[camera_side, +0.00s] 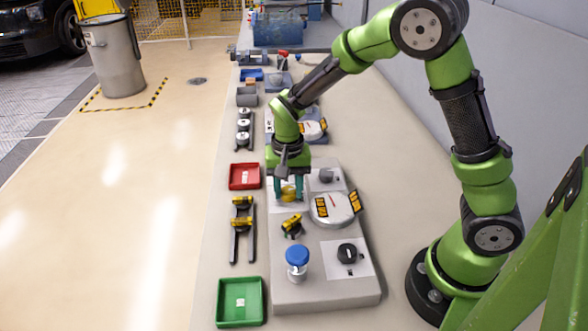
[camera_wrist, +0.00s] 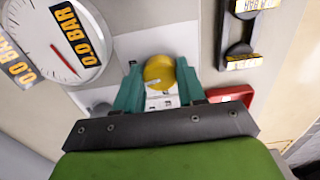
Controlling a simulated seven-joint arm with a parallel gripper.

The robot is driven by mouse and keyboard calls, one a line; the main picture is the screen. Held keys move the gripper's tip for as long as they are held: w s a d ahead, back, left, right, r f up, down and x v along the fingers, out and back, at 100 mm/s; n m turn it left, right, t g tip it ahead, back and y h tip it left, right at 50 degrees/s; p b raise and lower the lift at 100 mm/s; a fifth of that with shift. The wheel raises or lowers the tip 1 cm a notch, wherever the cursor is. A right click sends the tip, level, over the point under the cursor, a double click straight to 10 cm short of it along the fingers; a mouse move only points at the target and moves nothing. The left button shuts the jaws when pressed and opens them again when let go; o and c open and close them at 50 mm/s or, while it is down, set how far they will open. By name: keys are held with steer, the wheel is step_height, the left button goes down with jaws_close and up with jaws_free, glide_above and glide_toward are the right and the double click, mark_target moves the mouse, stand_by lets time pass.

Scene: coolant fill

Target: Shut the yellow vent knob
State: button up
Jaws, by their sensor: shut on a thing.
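The yellow vent knob (camera_wrist: 159,72) sits on a white label plate between the two teal fingers of my gripper (camera_wrist: 158,85) in the wrist view. The fingers are closed against its sides. In the side view the knob (camera_side: 288,192) shows small between the fingertips of my gripper (camera_side: 289,190), which points down at the grey panel (camera_side: 318,290). The fingers hide part of the knob's sides, and I cannot tell its turn angle.
A round gauge (camera_side: 335,207) with yellow "0.0 BAR" tags stands right beside my gripper. A yellow-black part (camera_side: 292,225), a blue-capped bottle (camera_side: 297,262) and a black knob (camera_side: 347,252) are nearer the front. A red tray (camera_side: 244,176) and a green tray (camera_side: 240,301) lie at left.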

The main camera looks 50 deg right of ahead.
mark_target(288, 190)
steer(key=shift+m, duration=0.7)
steer(key=o, duration=1.1)
steer(key=shift+c, duration=0.2)
step_height(288, 190, up, 17)
